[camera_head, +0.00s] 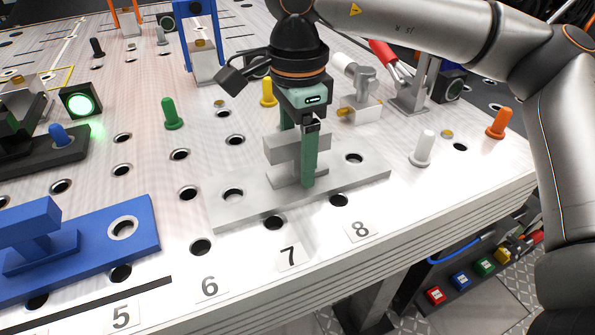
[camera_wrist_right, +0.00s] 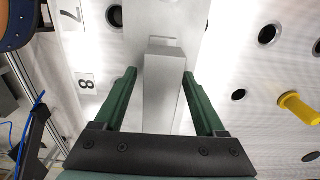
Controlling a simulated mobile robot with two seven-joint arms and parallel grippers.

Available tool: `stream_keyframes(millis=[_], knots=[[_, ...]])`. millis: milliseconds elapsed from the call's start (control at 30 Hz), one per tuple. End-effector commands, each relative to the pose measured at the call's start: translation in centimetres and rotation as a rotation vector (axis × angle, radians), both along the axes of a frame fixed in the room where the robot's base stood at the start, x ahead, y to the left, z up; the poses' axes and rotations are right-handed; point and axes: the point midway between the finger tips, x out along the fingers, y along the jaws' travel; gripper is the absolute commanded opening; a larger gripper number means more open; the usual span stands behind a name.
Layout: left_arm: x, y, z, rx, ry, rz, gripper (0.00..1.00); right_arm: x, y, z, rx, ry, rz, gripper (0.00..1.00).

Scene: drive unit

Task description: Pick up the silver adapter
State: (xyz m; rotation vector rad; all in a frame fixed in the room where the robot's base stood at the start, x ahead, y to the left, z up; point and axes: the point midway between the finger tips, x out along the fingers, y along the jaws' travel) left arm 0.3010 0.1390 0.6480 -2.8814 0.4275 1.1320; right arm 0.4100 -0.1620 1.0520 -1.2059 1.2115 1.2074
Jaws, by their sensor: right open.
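The silver adapter (camera_head: 232,206) is a flat plate with a raised block handle on it. It lies on the perforated table near the front edge, behind the labels 7 and 8. My right gripper (camera_head: 299,158) points down over it, with green fingers on either side of the handle block. In the right wrist view the adapter's block (camera_wrist_right: 164,95) stands between the two open fingers of my right gripper (camera_wrist_right: 160,98), with a gap on each side. The far finger is partly hidden behind the block in the head view. My left gripper is not in view.
A blue adapter (camera_head: 140,219) lies at the front left. Green (camera_head: 172,114), yellow (camera_head: 268,92), white (camera_head: 423,149) and orange (camera_head: 498,123) pegs stand around on the table. A silver valve-like part (camera_head: 362,100) is behind the gripper. The table's front edge is close.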

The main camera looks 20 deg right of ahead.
Motion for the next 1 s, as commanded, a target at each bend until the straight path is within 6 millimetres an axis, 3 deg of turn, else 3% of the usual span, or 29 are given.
stream_keyframes(millis=[133, 767, 1000], knots=[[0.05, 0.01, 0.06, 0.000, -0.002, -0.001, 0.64, 0.01, -0.01, 0.04, 0.000, 0.000, 0.000, 0.70], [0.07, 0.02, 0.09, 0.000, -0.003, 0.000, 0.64, 0.01, 0.01, 0.09, 0.000, -0.001, 0.000, 0.00], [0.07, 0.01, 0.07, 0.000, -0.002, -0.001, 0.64, 0.01, 0.01, 0.10, 0.000, -0.001, 0.000, 0.00]])
